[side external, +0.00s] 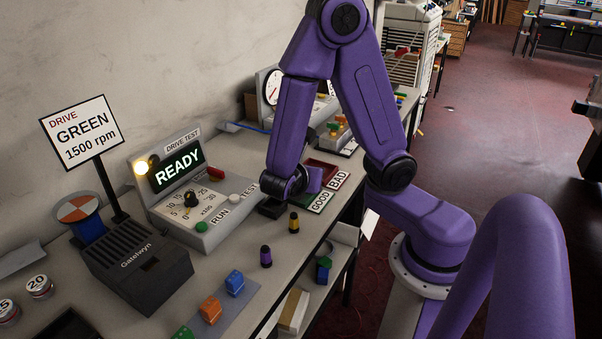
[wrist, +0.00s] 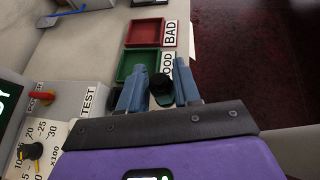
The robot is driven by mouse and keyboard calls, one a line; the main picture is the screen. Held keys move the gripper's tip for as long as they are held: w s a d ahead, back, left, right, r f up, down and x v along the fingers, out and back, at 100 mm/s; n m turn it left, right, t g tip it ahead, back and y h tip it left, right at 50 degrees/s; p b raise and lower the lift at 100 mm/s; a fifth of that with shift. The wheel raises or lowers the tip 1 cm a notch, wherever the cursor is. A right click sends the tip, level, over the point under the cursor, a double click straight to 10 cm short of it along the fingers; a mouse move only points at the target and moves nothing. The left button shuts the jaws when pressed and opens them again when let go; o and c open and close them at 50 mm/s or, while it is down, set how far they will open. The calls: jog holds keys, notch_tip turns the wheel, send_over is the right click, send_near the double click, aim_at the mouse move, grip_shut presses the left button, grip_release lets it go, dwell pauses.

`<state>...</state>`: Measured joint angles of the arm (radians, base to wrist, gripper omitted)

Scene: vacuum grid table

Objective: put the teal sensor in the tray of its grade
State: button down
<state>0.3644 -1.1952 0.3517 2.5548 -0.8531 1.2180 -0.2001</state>
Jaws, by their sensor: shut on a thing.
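In the wrist view my gripper (wrist: 161,74) has its two blue-grey fingers shut around a small dark green-teal piece, the teal sensor (wrist: 162,94). The green tray (wrist: 126,68), with its partly covered GOOD label, lies just beyond the fingertips. The red tray (wrist: 145,33), labelled BAD, lies beyond it. Both trays look empty where I can see into them. In the side view my arm partly hides the green tray (side external: 317,203) and the red tray (side external: 321,168); the sensor cannot be made out there.
The drive tester (side external: 190,190) shows READY with a lit lamp. A sign (side external: 84,132) reads DRIVE GREEN 1500 rpm. A purple-topped piece (side external: 266,256) and a yellow-topped piece (side external: 294,223) stand near the front edge. Blue (side external: 235,282) and orange (side external: 210,309) blocks sit on a strip.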

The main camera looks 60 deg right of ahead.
jog(key=shift+s+d+r+m+g, duration=0.3)
jog(key=shift+s+d+m+g, duration=0.1)
jog(key=shift+s+d+g, duration=0.1)
jog(key=w+d+m+g, duration=0.2)
jog(key=d+m+g, duration=0.2)
jog(key=d, duration=0.2)
jog(key=m+g+y, duration=0.2)
jog(key=m+g, duration=0.2)
send_over(334, 177)
jog(key=w+a, duration=0.3)
notch_tip(334, 177, down, 5)
jog(key=w+f, duration=0.1)
jog(key=d+f, duration=0.1)
jog(key=f, duration=0.1)
jog(key=w+d+f, duration=0.1)
jog(key=f, duration=0.1)
jog(key=shift+w+d, duration=0.15)
jog(key=shift+w, duration=0.2)
jog(key=shift+w+d+f, duration=0.1)
jog(key=shift+w+f, duration=0.1)
jog(key=shift+f, duration=1.55)
jog(key=shift+f, duration=0.1)
